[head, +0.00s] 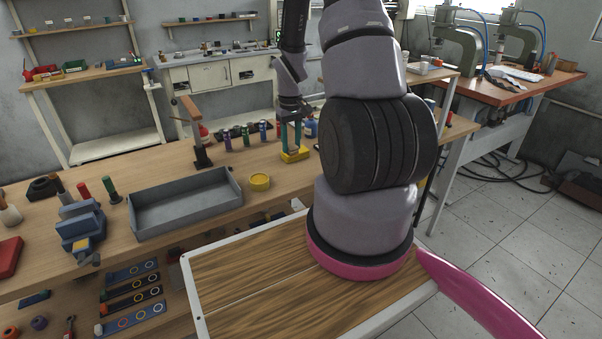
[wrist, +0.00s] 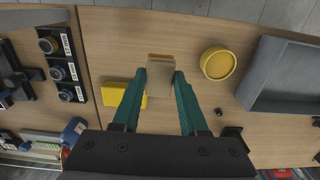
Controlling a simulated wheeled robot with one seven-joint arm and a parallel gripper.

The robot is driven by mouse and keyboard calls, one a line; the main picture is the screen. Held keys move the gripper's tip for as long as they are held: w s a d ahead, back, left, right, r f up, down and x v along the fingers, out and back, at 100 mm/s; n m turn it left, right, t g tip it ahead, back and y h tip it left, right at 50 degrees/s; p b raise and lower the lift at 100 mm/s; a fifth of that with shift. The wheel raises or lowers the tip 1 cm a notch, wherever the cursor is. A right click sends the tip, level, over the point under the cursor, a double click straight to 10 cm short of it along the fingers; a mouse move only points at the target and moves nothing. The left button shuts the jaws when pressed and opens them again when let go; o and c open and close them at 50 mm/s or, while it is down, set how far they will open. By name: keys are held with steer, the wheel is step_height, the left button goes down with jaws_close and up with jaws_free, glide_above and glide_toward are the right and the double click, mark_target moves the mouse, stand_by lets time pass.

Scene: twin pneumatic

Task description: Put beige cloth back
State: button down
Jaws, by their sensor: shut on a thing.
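The beige cloth (wrist: 160,77) is a small folded block between the teal fingertips of my gripper (wrist: 160,84) in the wrist view. My gripper is shut on it. In the head view my gripper (head: 291,143) points down over the far side of the workbench, and the cloth is hard to make out there. A yellow flat block (head: 294,156) shows just below the fingers. In the wrist view the yellow block (wrist: 118,94) lies left of the cloth, partly behind the left finger.
A round yellow tin (head: 259,182) and a grey open tray (head: 185,205) stand on the workbench (head: 290,182) to the left. Several spray cans (head: 245,136) stand behind. A vise (head: 80,228) is at the far left. Bare wood lies between tin and gripper.

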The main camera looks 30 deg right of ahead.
mark_target(292, 154)
step_height(292, 154, down, 4)
steer(key=shift+d+f, duration=0.15)
steer(key=shift+f, duration=2.3)
steer(key=shift+f, duration=0.1)
steer(key=shift+c, duration=2.2)
jaws_free()
